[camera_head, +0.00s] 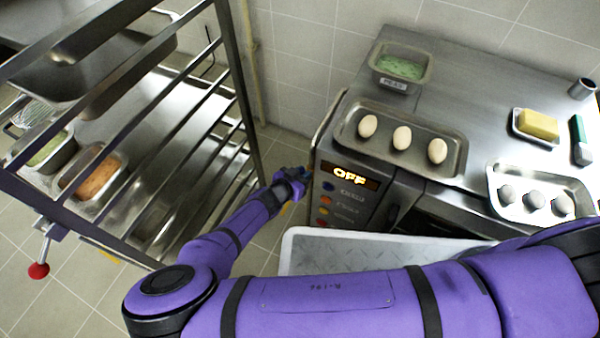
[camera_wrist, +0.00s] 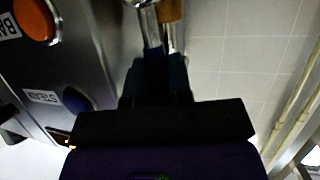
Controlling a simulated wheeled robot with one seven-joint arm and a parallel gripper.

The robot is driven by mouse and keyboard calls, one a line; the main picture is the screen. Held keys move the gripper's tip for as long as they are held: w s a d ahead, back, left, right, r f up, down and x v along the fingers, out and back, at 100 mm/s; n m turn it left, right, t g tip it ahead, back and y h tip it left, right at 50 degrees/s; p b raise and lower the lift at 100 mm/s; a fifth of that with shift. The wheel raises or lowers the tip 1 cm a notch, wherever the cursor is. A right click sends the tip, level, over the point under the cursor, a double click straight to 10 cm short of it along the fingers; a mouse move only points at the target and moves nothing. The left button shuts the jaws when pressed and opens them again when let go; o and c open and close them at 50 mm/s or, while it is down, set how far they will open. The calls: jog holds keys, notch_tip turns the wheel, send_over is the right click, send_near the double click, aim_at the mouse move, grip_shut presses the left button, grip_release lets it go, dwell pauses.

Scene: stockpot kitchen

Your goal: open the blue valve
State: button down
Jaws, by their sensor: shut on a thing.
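My gripper (camera_head: 290,184) is at the left side of the oven, close to its control panel (camera_head: 345,200). In the wrist view my gripper (camera_wrist: 163,42) is shut on a small fitting beside the panel. A bright metal piece and an orange-brown piece (camera_wrist: 170,9) show at the fingertips. My fingers and the dark light hide most of the fitting, so I cannot tell its colour or how far it is turned. No separate blue valve shows clearly. A dark blue knob (camera_wrist: 77,99) labelled STEAM and an orange knob (camera_wrist: 35,19) are on the panel.
The oven display (camera_head: 350,176) reads OFF. A steel rack (camera_head: 243,90) with a red ball-ended lever (camera_head: 39,270) is at left. Tiled floor is free between rack and oven.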

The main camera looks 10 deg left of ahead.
jog(key=shift+s+d+f, duration=0.1)
jog(key=shift+s+d, duration=0.1)
jog(key=shift+d, duration=0.05)
jog(key=shift+m, duration=0.3)
jog(key=c, duration=1)
grip_release()
jog(key=shift+c, duration=0.2)
jog(key=shift+w, duration=0.1)
